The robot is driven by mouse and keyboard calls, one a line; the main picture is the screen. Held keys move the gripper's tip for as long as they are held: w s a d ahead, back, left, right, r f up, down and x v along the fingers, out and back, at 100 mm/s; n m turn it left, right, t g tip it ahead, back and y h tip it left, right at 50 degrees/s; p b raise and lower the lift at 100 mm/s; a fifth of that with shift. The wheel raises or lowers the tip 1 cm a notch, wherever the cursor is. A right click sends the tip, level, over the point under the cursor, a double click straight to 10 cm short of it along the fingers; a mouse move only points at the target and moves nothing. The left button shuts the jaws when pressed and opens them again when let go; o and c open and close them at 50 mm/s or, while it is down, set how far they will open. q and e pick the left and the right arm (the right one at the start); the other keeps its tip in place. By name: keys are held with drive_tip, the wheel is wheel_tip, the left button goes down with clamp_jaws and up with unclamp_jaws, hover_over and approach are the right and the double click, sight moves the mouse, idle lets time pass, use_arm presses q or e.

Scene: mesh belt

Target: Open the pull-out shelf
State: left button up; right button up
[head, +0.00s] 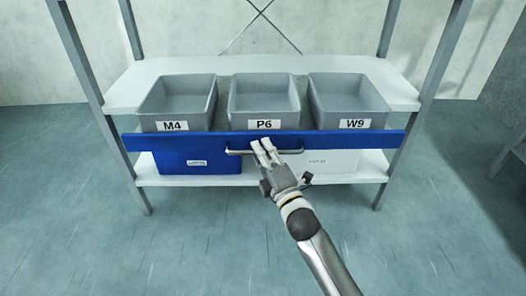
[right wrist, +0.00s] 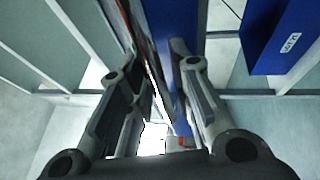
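The pull-out shelf shows as a long blue front board (head: 365,141) across the rack, with a grey bar handle (head: 236,152) at its middle. My right gripper (head: 263,146) is at the handle, with its two pale fingers reaching over it from the front. In the right wrist view the fingers (right wrist: 160,65) stand apart on either side of a gap, with blue board visible between them. I cannot tell whether they touch the handle. Three grey bins, labelled M4 (head: 174,126), P6 (head: 264,125) and W9 (head: 355,124), stand behind the board. My left gripper is not in view.
A blue bin (head: 170,162) and a white bin (head: 345,161) stand on the white lower shelf (head: 150,178). Grey rack posts (head: 85,75) rise at both sides. The teal floor (head: 120,245) in front is clear apart from my arm.

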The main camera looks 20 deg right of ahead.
drive_tip(key=shift+s, duration=0.1)
drive_tip(key=v, duration=1.1)
drive_tip(key=shift+s, duration=0.35)
drive_tip(key=shift+f, duration=0.1)
